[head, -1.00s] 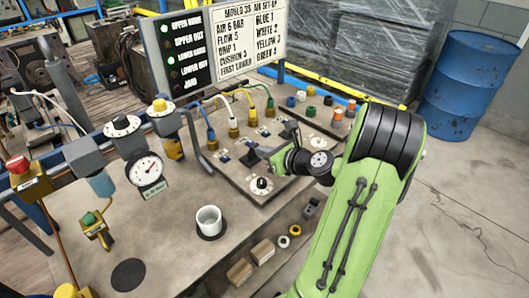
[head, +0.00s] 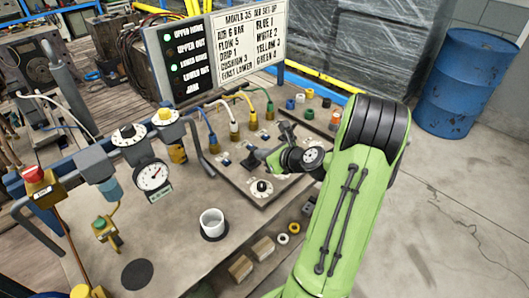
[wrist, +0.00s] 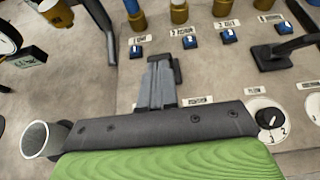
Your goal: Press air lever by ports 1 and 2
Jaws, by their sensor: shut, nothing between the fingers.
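The valve panel (head: 235,182) lies on the bench with coloured hose ports along its back edge. In the wrist view the row of ports has blue switches, the left two being a blue switch (wrist: 136,51) and another blue switch (wrist: 188,42). My gripper (wrist: 160,65) is shut and empty, pointing at the panel just in front of these two. A dark part (wrist: 178,72) shows beside the fingertips; it looks like the air lever, mostly hidden by the fingers. I cannot tell whether they touch. My gripper also shows in the head view (head: 250,158).
A second black lever (wrist: 288,48) stands to the right. A dial knob (head: 262,188) is in front, and a white cup (head: 212,222) on the bench is at front left. A bent dark handle (head: 198,145) rises left of the panel. A sign board (head: 245,45) stands behind.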

